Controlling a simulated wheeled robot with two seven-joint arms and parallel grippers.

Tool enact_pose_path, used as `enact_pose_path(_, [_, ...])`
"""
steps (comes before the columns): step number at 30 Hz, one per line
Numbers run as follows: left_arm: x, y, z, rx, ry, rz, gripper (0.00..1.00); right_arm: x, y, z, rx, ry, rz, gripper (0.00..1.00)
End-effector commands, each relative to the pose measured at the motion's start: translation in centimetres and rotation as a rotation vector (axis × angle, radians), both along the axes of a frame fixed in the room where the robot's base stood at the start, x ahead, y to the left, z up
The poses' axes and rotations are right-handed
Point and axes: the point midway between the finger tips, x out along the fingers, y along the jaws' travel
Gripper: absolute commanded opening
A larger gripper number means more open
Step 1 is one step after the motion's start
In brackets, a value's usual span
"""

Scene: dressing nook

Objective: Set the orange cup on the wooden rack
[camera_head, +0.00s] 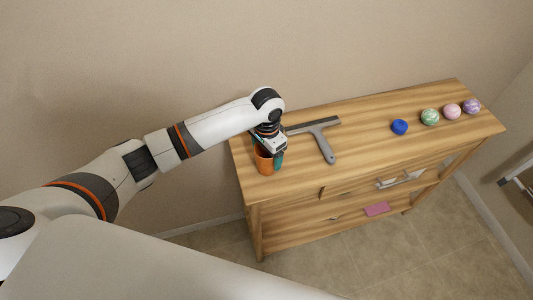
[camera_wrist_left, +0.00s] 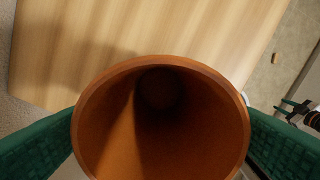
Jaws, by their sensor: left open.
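The orange cup (camera_head: 264,161) stands upright at the left end of the wooden rack's top (camera_head: 365,132). In the left wrist view the open mouth and empty inside of the cup (camera_wrist_left: 160,125) fill the lower middle, with the wooden top (camera_wrist_left: 110,35) beyond it. My left gripper (camera_head: 268,153) is open around the cup, with one green finger on each side of it. In the wrist view the fingers appear at the cup's sides; whether they touch it I cannot tell.
A grey squeegee (camera_head: 322,138) lies just right of the cup. A blue ball (camera_head: 399,127), a green ball (camera_head: 430,117), a pink ball (camera_head: 452,111) and a purple ball (camera_head: 472,105) sit toward the right end. A pink item (camera_head: 377,209) lies on the lower shelf.

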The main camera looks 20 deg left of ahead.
Motion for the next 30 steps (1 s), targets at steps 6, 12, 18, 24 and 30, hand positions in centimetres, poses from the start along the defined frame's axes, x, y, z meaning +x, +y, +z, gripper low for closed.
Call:
enact_pose_path(6, [0.1,0.0,4.4,-0.002,-0.007,-0.001,0.83,0.0,0.0,-1.0,0.0,0.0,0.0,0.36])
enact_pose_path(12, [0.1,0.0,8.4,-0.001,-0.005,-0.001,0.83,0.0,0.0,-1.6,0.0,0.0,0.0,0.36])
enact_pose_path(18, [0.0,-0.1,10.6,-0.001,-0.002,-0.001,0.83,0.0,0.0,-1.9,0.0,0.0,0.0,0.36])
enact_pose_path(24, [0.0,0.0,11.1,0.0,0.0,-0.001,0.83,0.0,0.0,-1.9,0.0,0.0,0.0,0.36])
enact_pose_path(30, [0.0,-0.1,11.0,-0.001,0.0,-0.001,0.83,0.0,0.0,-1.9,0.0,0.0,0.0,0.36])
